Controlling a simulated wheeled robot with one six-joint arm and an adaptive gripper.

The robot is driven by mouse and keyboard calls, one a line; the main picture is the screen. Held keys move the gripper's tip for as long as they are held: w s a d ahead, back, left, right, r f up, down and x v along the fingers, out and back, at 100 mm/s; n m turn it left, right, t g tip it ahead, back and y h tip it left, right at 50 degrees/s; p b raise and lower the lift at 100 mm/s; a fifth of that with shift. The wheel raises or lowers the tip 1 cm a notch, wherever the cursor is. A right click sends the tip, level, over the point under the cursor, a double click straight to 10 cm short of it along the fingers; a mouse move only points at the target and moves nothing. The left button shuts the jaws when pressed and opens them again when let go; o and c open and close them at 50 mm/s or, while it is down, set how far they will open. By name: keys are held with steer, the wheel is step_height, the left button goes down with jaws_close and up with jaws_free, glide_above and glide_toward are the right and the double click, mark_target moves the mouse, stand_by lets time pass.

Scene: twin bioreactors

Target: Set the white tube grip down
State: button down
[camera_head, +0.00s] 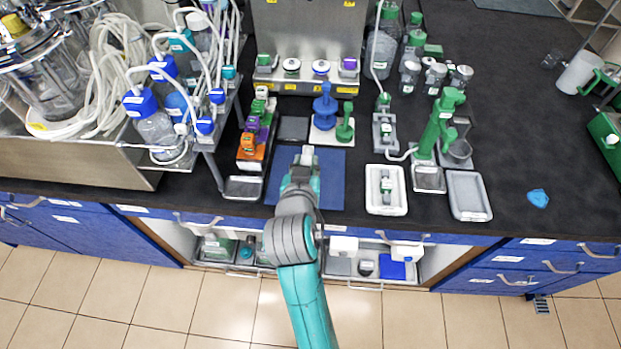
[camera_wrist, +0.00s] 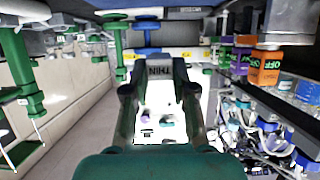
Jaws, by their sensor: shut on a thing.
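My gripper (camera_head: 305,162) is low over the blue mat (camera_head: 333,185) at the middle of the bench front in the head view. A small white piece, the white tube grip (camera_head: 308,151), shows at its tip. My arm hides part of the mat, and I cannot tell whether the grip touches the mat.
Left of the mat stand orange, purple and green blocks (camera_head: 254,140) and a small metal tray (camera_head: 243,188). Behind it are a blue spindle (camera_head: 325,105) and green spindle (camera_head: 345,128). Right are a white tray (camera_head: 373,207) and grey tray (camera_head: 468,213). Bare mat shows right of my gripper.

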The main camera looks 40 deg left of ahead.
steer(key=shift+f, duration=3.35)
steer(key=c, duration=0.9)
jaws_free()
steer(key=shift+f, duration=0.1)
steer(key=shift+c, duration=0.2)
steer(key=shift+s+r, duration=0.15)
steer(key=shift+r, duration=0.05)
steer(key=v, duration=1.1)
steer(key=shift+s, duration=0.3)
steer(key=shift+d, duration=0.25)
